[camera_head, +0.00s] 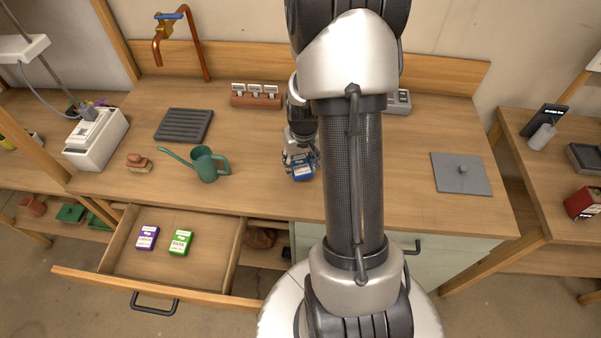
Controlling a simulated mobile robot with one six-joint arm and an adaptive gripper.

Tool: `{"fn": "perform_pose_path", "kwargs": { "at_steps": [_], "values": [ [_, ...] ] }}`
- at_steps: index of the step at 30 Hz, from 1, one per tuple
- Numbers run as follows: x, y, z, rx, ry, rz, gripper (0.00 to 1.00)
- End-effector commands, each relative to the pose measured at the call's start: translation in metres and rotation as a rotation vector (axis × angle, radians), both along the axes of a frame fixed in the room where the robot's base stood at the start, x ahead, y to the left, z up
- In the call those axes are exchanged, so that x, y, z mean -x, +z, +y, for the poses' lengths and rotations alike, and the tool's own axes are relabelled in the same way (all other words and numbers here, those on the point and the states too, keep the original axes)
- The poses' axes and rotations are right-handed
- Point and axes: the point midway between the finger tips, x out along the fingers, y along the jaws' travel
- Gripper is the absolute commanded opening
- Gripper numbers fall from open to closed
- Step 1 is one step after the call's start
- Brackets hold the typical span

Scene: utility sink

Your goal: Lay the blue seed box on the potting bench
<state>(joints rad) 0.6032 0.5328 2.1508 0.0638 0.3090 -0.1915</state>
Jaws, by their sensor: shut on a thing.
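The blue seed box (303,171) has a white label and is at the middle of the potting bench (260,190), just left of my arm. My gripper (300,158) points down and is shut on the box. The box is at or just above the bench top; I cannot tell whether it touches. My arm hides part of the gripper and the bench behind it.
An open drawer (205,270) holds a purple seed box (146,238) and a green seed box (180,242). A green watering can (207,164), a dark slatted tray (184,124) and a grey plate with a knob (460,175) stand on the bench. Bare wood lies around the gripper.

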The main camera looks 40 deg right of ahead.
Motion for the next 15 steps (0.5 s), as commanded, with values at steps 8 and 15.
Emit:
{"fn": "perform_pose_path", "kwargs": {
  "at_steps": [8,15],
  "values": [
    [0.001,-0.039,0.001,-0.002,-0.001,0.002,0.28],
    [0.0,-0.041,0.0,0.0,-0.001,0.0,0.28]
  ]
}}
